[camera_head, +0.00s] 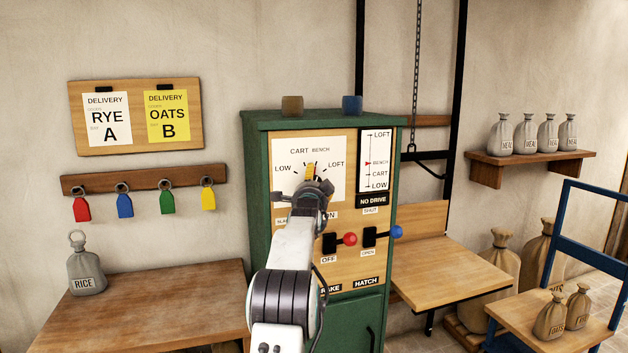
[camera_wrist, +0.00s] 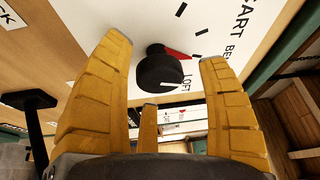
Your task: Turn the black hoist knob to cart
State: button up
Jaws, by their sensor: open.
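The black hoist knob (camera_wrist: 158,70) sits on the white dial plate (camera_head: 327,154) of the green cabinet. In the head view my arm hides the knob. My gripper (camera_wrist: 165,50) is open, its yellow fingers on either side of the knob; I cannot tell whether any finger touches it. It also shows in the head view (camera_head: 311,172). The small red marker on the height scale (camera_head: 375,161) stands at BENCH.
Below the dial, a red-ended lever (camera_head: 349,239) and a blue-ended lever (camera_head: 396,232) stick out close to my arm. A NO DRIVE sign (camera_head: 372,200) shows. Two cups stand on the cabinet top (camera_head: 322,118). Wooden benches flank the cabinet.

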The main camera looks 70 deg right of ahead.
jog(key=shift+w+d, duration=0.15)
jog(key=shift+d, duration=0.4)
